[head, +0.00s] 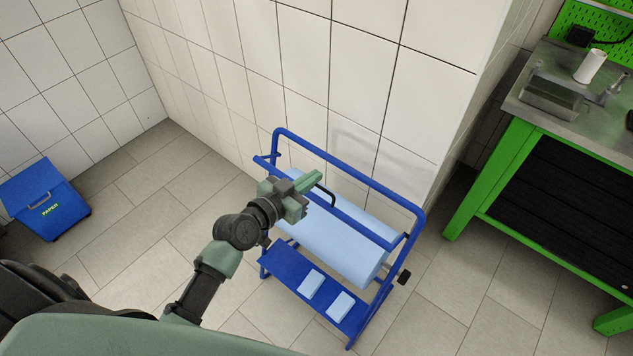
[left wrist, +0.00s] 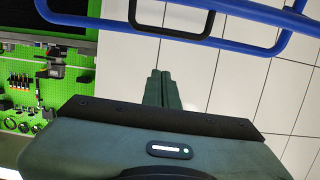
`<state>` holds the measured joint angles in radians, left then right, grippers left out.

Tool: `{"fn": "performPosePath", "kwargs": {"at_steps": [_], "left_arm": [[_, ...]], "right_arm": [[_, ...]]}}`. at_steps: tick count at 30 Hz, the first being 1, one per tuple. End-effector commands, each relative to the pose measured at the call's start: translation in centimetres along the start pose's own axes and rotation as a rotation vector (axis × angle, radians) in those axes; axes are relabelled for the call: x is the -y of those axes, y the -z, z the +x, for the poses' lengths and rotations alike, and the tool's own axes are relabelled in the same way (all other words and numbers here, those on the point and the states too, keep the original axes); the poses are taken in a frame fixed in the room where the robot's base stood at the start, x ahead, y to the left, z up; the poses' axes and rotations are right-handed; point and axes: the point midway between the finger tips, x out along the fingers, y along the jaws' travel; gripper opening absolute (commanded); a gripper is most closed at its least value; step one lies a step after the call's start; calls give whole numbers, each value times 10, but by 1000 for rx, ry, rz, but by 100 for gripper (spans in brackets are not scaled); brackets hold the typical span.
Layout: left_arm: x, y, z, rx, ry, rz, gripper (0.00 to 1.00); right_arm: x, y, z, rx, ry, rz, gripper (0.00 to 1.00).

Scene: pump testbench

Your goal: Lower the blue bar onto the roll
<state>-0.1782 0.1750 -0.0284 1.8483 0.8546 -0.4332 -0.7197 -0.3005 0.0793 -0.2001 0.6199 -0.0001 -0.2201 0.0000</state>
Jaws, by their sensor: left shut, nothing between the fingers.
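The blue bar (head: 352,211) crosses the blue stand over the light blue roll (head: 335,240) and carries a black handle (head: 330,194). I cannot tell whether the bar touches the roll. My left gripper (head: 316,179) is shut and empty, beside the handle and above the roll's far left part. It hides part of the bar and roll. In the left wrist view its closed fingers (left wrist: 158,86) point toward the black handle (left wrist: 172,30), with a gap between them. My right gripper is not in view.
The stand's frame (head: 350,172) stands close to the tiled wall. Its front shelf (head: 287,273) holds two light blue blocks (head: 327,295). A blue paper bin (head: 45,200) is at left and a green workbench (head: 490,180) at right.

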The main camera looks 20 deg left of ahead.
Motion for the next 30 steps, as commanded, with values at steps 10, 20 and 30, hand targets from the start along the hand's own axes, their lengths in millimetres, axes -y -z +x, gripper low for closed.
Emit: {"fn": "performPosePath", "kwargs": {"at_steps": [10, 20, 30], "left_arm": [[0, -24, 36, 5, 0, 0, 0], [0, -39, 29, 0, 0, 0, 0], [-1, -40, 30, -3, 0, 1, 0]], "right_arm": [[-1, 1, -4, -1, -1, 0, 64], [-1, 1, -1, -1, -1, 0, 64], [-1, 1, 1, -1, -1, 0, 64]]}}
